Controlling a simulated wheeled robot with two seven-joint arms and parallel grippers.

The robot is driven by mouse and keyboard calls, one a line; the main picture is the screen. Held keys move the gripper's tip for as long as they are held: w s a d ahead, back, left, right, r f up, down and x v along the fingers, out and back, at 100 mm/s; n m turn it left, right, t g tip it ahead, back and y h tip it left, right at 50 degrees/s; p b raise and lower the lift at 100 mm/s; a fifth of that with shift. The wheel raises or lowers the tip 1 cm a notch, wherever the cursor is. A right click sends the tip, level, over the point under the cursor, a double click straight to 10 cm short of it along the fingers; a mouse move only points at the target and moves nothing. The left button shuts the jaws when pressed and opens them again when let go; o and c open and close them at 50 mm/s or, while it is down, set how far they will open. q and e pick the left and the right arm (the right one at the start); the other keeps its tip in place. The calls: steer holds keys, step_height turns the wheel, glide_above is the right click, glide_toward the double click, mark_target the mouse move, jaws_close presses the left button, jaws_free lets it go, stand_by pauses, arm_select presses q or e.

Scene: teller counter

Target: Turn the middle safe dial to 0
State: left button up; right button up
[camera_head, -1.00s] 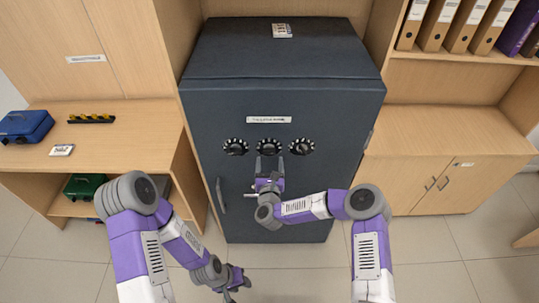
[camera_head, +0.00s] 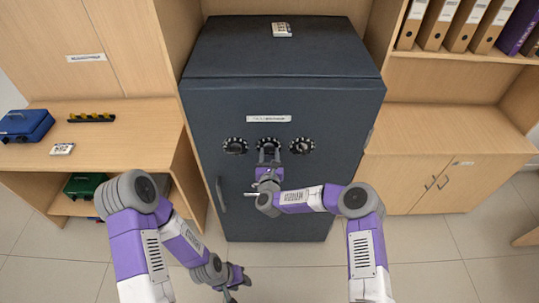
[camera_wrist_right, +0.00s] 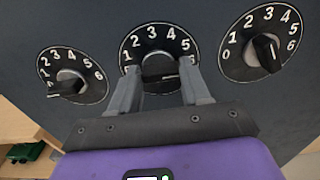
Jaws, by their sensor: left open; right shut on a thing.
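The dark safe (camera_head: 285,100) has a row of three dials on its door. The middle safe dial (camera_head: 268,140) also shows in the right wrist view (camera_wrist_right: 150,35), black with white numbers 1 to 5 readable; the 0 is hidden and the 6 is partly covered by a finger. My right gripper (camera_head: 268,155) is at that dial. In the right wrist view its fingers (camera_wrist_right: 161,80) stand either side of the middle knob (camera_wrist_right: 158,74), shut on it. The knob's bar lies about level across the dial. My left gripper (camera_head: 236,283) is open and empty, low above the floor.
The left dial (camera_wrist_right: 72,57) and right dial (camera_wrist_right: 262,22) flank the middle one closely. The safe handle (camera_head: 221,194) is at the door's left. Wooden counters (camera_head: 130,140) stand on both sides. The floor in front is clear.

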steer(key=shift+c, duration=0.6)
steer(key=shift+a+f+n+b, duration=0.1)
steer(key=shift+n+b, duration=1.3)
steer(key=shift+b, duration=0.1)
steer(key=n+b, duration=0.4)
steer(key=n, duration=0.1)
steer(key=shift+a, duration=0.1)
steer(key=n+b, duration=0.4)
steer(key=n, duration=0.1)
steer(key=shift+n, duration=0.4)
steer(key=n+b, duration=0.2)
steer(key=n, duration=0.2)
steer(key=shift+a+n+b, duration=0.15)
steer(key=shift+n+b, duration=0.15)
steer(key=shift+b, duration=0.1)
steer(key=n+b, duration=0.1)
steer(key=n, duration=0.7)
steer(key=n+b, duration=0.1)
steer(key=n, duration=0.8)
steer(key=shift+f+n, duration=0.2)
steer(key=shift+n, duration=0.1)
